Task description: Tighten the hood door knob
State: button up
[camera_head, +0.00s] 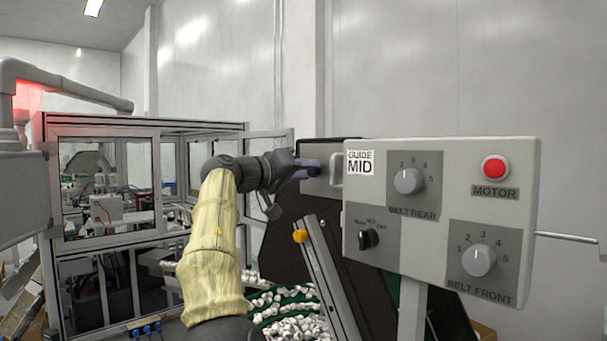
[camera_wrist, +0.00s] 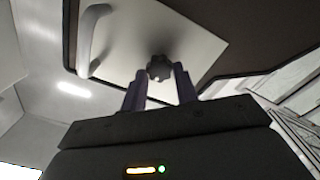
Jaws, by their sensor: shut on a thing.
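The hood door knob (camera_wrist: 159,68) is a small dark lobed knob in the wrist view. It stands out from a pale panel (camera_wrist: 200,42) with a dark border. My gripper (camera_wrist: 160,75) has one finger on each side of the knob and is shut on it. The knob cannot be made out there.
A pale handle (camera_wrist: 88,42) stands left of the knob in the wrist view. The control box (camera_head: 520,190) with dials and a red motor button (camera_head: 495,167) is close on the right. A framed machine (camera_head: 150,235) stands left. White caps (camera_head: 298,326) lie below my arm.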

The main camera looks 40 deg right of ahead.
jog(key=shift+f+m, duration=0.2)
jog(key=shift+m, duration=0.3)
jog(key=o, duration=1)
jog(key=shift+r, duration=0.1)
jog(key=shift+a, duration=0.15)
jog(key=a+b, duration=0.1)
jog(key=a, duration=0.4)
jog(key=s+a+b, duration=0.1)
jog(key=a, duration=0.5)
jog(key=a+b, duration=0.1)
jog(key=a, duration=0.5)
jog(key=shift+s, duration=0.15)
